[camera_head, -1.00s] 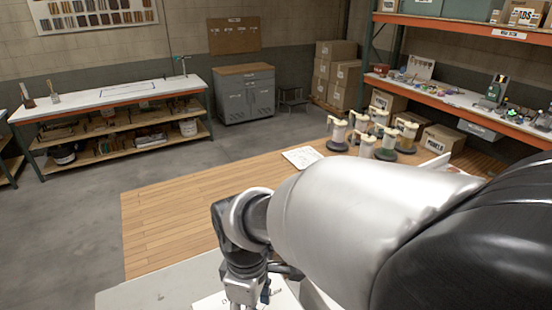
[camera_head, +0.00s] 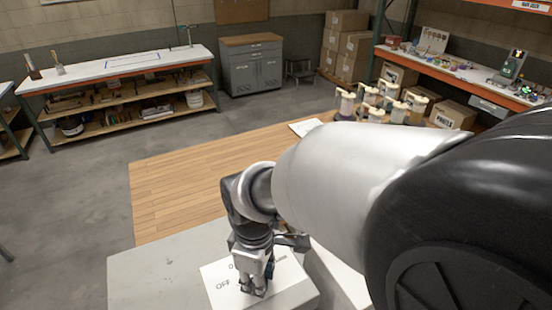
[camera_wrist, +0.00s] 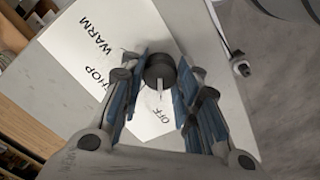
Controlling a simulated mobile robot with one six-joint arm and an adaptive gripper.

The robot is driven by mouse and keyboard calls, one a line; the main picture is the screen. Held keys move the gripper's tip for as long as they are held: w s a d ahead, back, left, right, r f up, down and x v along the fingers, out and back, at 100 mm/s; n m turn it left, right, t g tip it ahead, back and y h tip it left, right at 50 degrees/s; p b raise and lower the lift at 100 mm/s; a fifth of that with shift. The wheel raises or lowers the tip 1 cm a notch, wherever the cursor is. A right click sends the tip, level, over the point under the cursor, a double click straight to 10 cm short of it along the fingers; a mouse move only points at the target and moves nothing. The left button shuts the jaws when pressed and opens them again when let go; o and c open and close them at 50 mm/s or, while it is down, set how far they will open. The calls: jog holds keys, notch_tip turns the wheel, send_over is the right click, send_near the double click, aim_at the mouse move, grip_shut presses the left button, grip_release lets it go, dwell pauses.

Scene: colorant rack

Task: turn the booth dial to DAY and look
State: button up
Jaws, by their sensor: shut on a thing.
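The booth dial is a dark round knob (camera_wrist: 160,68) with a pale pointer mark facing down the wrist picture, near the printed word OFF. It stands on a white card (camera_wrist: 85,60) printed with WARM, SHOP and OFF. The word DAY is not readable in the wrist view. My gripper (camera_wrist: 160,92) has its blue-padded fingers on both sides of the knob, shut on it. In the head view my gripper (camera_head: 256,284) points down onto the white card (camera_head: 222,290), and hides the knob.
The card lies on a grey box top (camera_head: 150,275). Several pale-topped containers (camera_head: 385,103) and a white sheet (camera_head: 304,127) stand or lie behind my arm. A workbench (camera_head: 115,67) is at the back left.

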jog(key=shift+c, duration=1.2)
jog(key=shift+m, duration=0.4)
jog(key=m, duration=0.3)
jog(key=shift+m, duration=2)
jog(key=o, duration=1.1)
